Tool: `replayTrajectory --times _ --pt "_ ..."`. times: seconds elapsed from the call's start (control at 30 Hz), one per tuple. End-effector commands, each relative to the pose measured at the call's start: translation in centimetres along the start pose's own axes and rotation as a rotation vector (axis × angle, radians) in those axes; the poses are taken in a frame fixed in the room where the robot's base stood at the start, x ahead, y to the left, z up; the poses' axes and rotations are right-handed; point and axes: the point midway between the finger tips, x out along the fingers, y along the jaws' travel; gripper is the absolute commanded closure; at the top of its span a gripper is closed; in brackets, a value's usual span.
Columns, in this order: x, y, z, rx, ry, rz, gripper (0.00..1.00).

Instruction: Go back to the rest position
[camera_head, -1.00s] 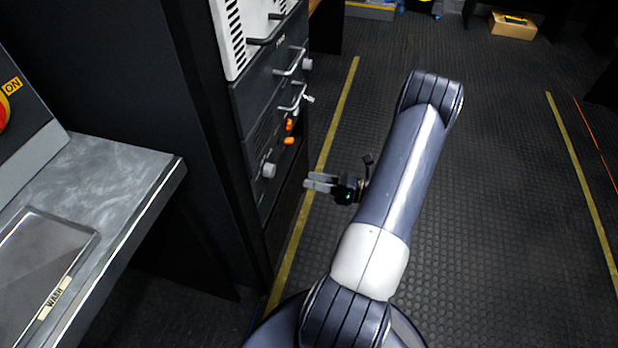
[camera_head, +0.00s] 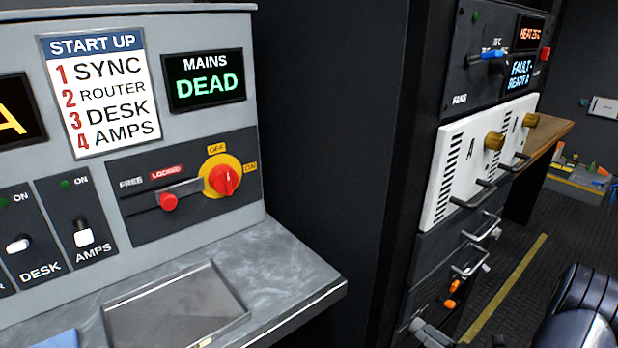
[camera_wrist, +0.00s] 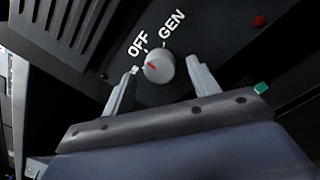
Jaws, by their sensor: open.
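My gripper (camera_wrist: 162,66) is open in the wrist view, its two pale fingers apart. A grey round knob (camera_wrist: 160,68) with a red mark shows between the fingertips, beside the labels OFF and GEN. I cannot tell whether the fingers touch it. Nothing is seen held. In the head view, part of my arm (camera_head: 585,310) shows at the lower right edge, beside the dark rack (camera_head: 440,265). The gripper is hard to make out there, low by the rack's bottom.
The control desk (camera_head: 270,265) fills the left, with a red rotary switch (camera_head: 225,180) and a MAINS display (camera_head: 205,80) reading DEAD. White rack modules (camera_head: 455,180) with handles stick out above two orange plugs. Open floor (camera_head: 535,275) lies right of the rack.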

Motion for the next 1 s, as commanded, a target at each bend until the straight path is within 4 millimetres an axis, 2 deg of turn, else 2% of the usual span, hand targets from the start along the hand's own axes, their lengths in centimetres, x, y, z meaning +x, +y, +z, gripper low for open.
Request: replayTrajectory --times 0.2,0.63,0.77,1.0 --pt "1.6 0.0 0.0 0.0 0.0 -0.001 0.43" --pt "1.6 0.0 0.0 -0.003 -0.001 -0.002 0.43" --pt "0.7 -0.1 0.1 0.0 -0.002 -0.003 0.43" --pt "-2.9 -0.1 0.1 0.0 -0.003 -0.006 0.43"
